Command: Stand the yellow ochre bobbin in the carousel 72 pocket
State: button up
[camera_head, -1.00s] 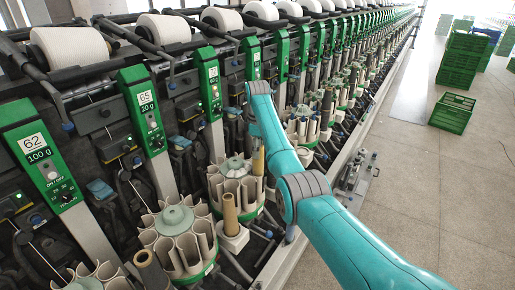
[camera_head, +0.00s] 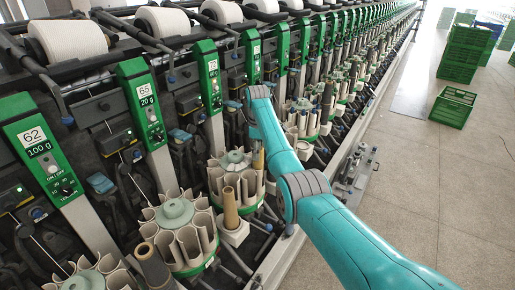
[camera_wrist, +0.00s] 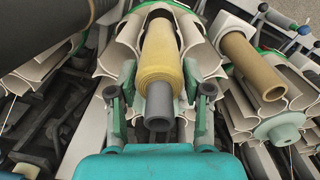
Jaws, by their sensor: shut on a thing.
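The yellow ochre bobbin (camera_wrist: 160,65), yarn wound on a grey tube, is between the fingers of my gripper (camera_wrist: 163,88) in the wrist view. The gripper is shut on it, near the tube's bare end. Its far end lies over a carousel (camera_wrist: 213,62) with cream pocket walls; I cannot tell whether it is inside a pocket. In the head view my arm hides the gripper; a small yellowish cylinder (camera_head: 258,160) shows just left of the arm, possibly this bobbin.
A tan bobbin (camera_head: 230,210) stands beside the nearer carousel (camera_head: 175,213); a brown tube (camera_wrist: 252,66) is right of the held bobbin in the wrist view. A dark bobbin (camera_head: 152,265) is at lower left. Green crates (camera_head: 453,107) stand on the otherwise open floor at right.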

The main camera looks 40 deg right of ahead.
jog(key=shift+f, duration=0.4)
jog(key=shift+f, duration=1.85)
jog(key=o, duration=1.1)
notch_tip(320, 180, up, 12)
